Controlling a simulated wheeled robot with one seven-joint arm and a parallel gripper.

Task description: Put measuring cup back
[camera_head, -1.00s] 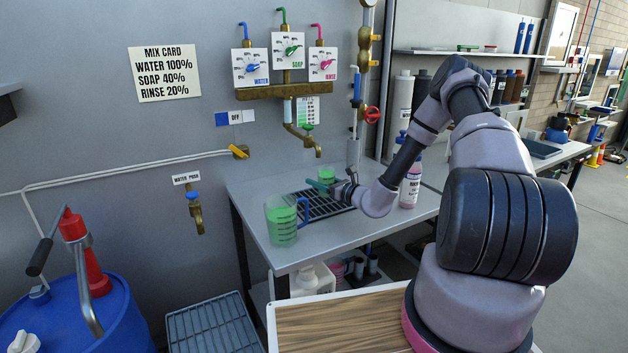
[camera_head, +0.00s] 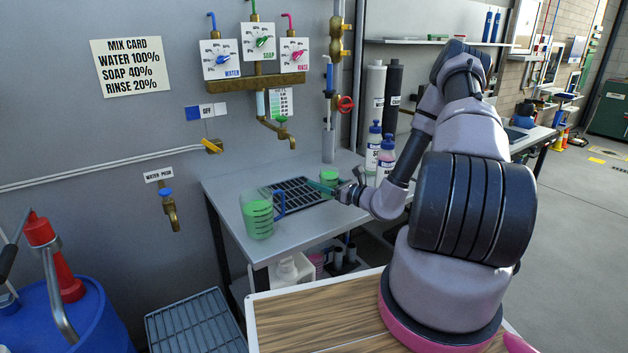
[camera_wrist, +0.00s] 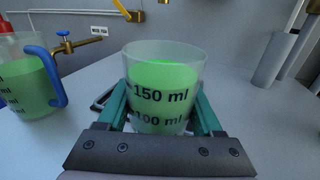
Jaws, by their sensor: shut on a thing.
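A larger jug (camera_head: 257,218) with a blue handle and green liquid stands at the bench's left front. Bottles (camera_head: 385,158) stand right of the cup, near my arm. A brass tap (camera_head: 283,130) hangs above the grate. The bench's front middle is clear.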

